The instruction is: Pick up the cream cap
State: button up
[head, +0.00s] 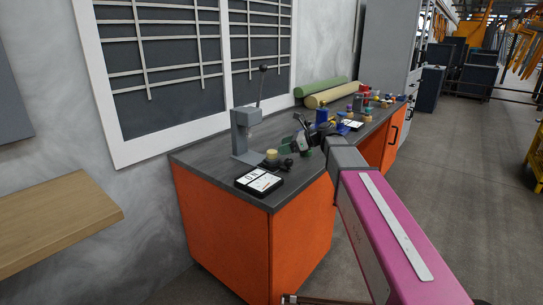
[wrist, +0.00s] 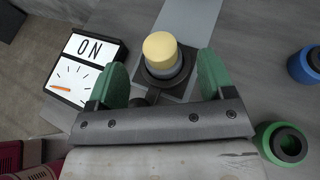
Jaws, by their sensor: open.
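The cream cap (wrist: 160,46) sits on top of a grey-blue round piece in a dark round holder in the wrist view. In the head view the cream cap (head: 271,153) is small, on the workbench beside the press. My gripper (wrist: 161,62) is open, with one green finger on each side of the cap and its holder in the picture. I see gaps between the fingers and the cap; whether the fingers are level with it is hard to tell. In the head view my gripper (head: 289,143) is just right of the cap, partly hidden by my arm.
A grey lever press (head: 243,133) stands behind the cap. A black dial box (head: 259,181) lies at the bench's front edge and shows left in the wrist view. A green ring (wrist: 286,144) and a blue ring (wrist: 309,63) lie to the right. Several colored pieces crowd the far bench.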

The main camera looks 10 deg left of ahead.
aim_at(273, 151)
jog(key=shift+f+x, duration=0.15)
jog(key=shift+x, duration=1.2)
jog(key=shift+f+x, duration=0.15)
jog(key=shift+x, duration=1.25)
jog(key=shift+s+d, duration=0.1)
jog(key=shift+d, duration=0.05)
jog(key=shift+c, duration=0.2)
jog(key=c, duration=1)
